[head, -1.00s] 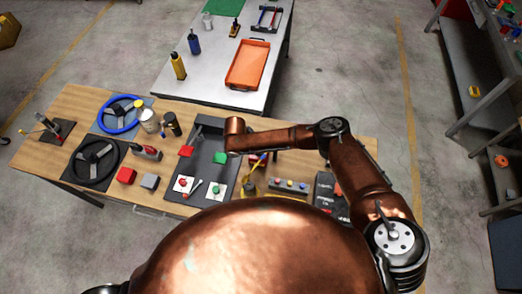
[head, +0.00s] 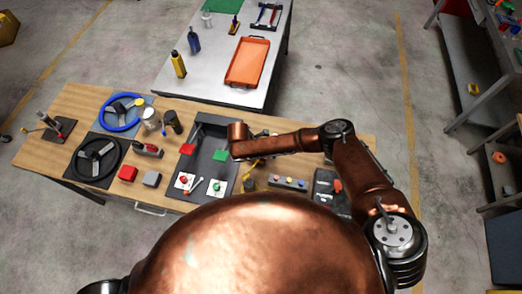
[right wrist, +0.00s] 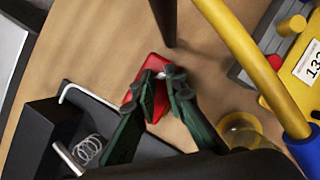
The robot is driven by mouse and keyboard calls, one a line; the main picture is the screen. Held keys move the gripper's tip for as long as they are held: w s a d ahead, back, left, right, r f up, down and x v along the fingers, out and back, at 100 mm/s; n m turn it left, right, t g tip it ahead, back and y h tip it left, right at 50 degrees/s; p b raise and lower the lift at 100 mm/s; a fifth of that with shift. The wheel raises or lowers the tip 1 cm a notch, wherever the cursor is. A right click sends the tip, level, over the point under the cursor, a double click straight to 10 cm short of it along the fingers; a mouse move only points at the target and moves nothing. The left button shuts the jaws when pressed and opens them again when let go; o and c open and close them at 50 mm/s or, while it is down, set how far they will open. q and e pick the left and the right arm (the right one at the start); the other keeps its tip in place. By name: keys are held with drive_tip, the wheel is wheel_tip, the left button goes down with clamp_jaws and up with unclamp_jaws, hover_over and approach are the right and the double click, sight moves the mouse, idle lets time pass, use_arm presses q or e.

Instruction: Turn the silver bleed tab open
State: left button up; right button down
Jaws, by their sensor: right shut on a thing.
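In the right wrist view, the silver bleed tab (right wrist: 171,73) is a small grey piece at the end of a red body (right wrist: 157,98) on the wooden table. My right gripper (right wrist: 163,80) has its dark green fingers closed around the tab, with the red body just behind and between them. In the head view the fingers and the tab are hidden under my copper right arm. My left gripper is not in view.
Steering wheels (head: 97,157) and bottles occupy the table's left side.

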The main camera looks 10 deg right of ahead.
drive_tip(key=c, duration=2)
unclamp_jaws()
drive_tip(key=shift+o, duration=0.2)
drive_tip(key=v, duration=1.2)
drive_tip(key=shift+a, duration=0.1)
drive_tip(key=shift+c, duration=0.4)
